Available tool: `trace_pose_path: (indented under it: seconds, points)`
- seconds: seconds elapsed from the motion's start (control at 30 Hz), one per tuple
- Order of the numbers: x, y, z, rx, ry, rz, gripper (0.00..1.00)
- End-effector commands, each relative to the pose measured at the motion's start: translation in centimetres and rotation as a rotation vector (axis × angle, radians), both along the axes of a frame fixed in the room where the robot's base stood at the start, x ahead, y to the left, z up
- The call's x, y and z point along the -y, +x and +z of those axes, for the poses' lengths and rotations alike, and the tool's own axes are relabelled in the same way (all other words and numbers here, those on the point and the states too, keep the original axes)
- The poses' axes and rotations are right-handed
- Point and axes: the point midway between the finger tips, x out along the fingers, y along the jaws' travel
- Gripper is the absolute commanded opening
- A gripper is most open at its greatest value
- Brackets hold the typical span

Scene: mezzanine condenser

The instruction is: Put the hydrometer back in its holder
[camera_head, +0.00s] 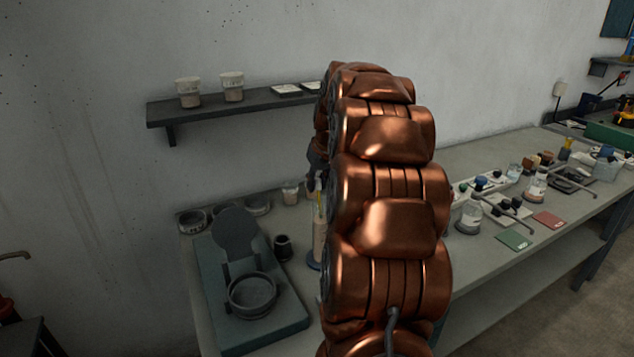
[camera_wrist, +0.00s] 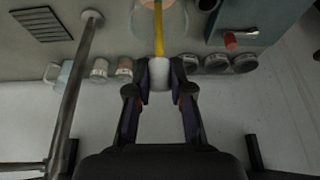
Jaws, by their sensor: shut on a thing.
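My gripper (camera_wrist: 160,78) is shut on the hydrometer, whose pale end (camera_wrist: 159,76) sits between the fingertips in the wrist view. Its yellow stem (camera_wrist: 158,35) runs away from the jaws toward a clear round vessel (camera_wrist: 175,18) at the top edge. In the head view, a yellow piece of the hydrometer (camera_head: 318,203) shows beside my copper arm, above a pale upright cylinder (camera_head: 319,238) with a blue base. My gripper (camera_head: 316,180) is mostly hidden there. I cannot tell whether the stem is inside the cylinder, nor which thing is the holder.
A teal-based device (camera_head: 290,337) with a round pan stands left of the cylinder, with a dark cup (camera_head: 283,247) between. Small jars (camera_head: 290,193) stand behind. A wall shelf (camera_head: 215,105) holds two tubs. Bottles (camera_head: 470,217) and cards crowd the right bench. A grey rod (camera_wrist: 78,90) crosses the wrist view's left.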

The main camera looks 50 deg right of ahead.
Motion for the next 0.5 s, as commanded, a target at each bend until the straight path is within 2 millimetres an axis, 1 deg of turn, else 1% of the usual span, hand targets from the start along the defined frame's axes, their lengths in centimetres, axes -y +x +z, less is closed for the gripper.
trace_pose_path:
  seconds: [0.17,0.5]
  points:
    - [0.0,0.0,0.1,0.000,0.000,0.000,0.00]
    - [0.0,0.0,1.6,0.001,-0.001,0.001,0.00]
